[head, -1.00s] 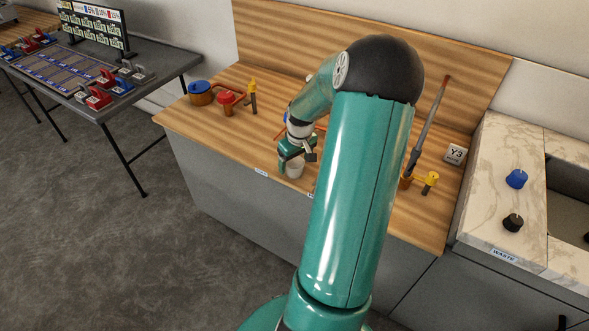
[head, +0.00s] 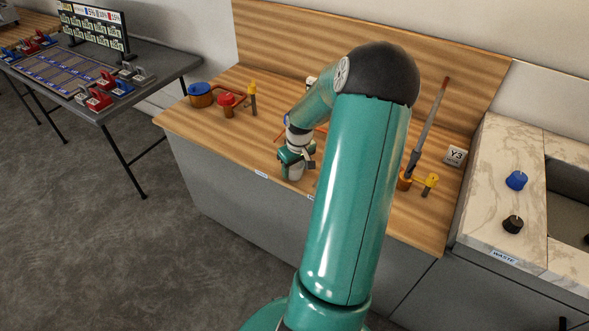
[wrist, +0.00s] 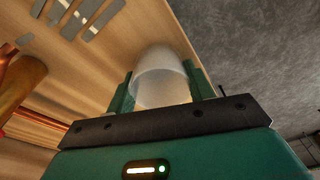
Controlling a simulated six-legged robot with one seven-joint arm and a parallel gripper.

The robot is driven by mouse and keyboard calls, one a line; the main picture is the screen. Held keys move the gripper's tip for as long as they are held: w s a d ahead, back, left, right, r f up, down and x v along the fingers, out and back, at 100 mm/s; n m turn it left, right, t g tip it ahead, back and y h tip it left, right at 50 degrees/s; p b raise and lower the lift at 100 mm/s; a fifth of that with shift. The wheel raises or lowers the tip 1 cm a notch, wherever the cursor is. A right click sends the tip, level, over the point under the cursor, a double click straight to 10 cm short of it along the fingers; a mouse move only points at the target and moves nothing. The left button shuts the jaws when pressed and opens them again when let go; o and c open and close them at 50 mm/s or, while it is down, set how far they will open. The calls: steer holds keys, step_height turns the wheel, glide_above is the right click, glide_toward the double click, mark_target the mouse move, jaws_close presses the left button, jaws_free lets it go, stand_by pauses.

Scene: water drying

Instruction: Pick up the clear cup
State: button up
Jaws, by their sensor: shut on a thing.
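The clear cup (wrist: 160,78) is a frosted, see-through cup, seen between the two green fingers in the wrist view. In the head view the cup (head: 295,174) shows as a pale patch under my gripper, near the front edge of the wooden counter (head: 225,142). My gripper (wrist: 161,92) is shut on the cup, with one finger on each side of it. In the head view my gripper (head: 296,160) is low over the counter. I cannot tell whether the cup's base touches the counter.
Blue (head: 200,93) and red (head: 227,103) lidded items stand at the counter's left, beside a yellow-topped post (head: 252,98). A long grey tool (head: 427,130) and a yellow knob (head: 430,183) stand at the right. A marble counter (head: 497,190) with a sink adjoins.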

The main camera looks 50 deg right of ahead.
steer(key=shift+r, duration=0.1)
steer(key=shift+r, duration=0.25)
steer(key=r, duration=0.3)
steer(key=shift+s+a+r, duration=0.1)
steer(key=shift+a, duration=0.1)
steer(key=s+a+r, duration=0.6)
steer(key=a+r, duration=0.3)
steer(key=a, duration=0.3)
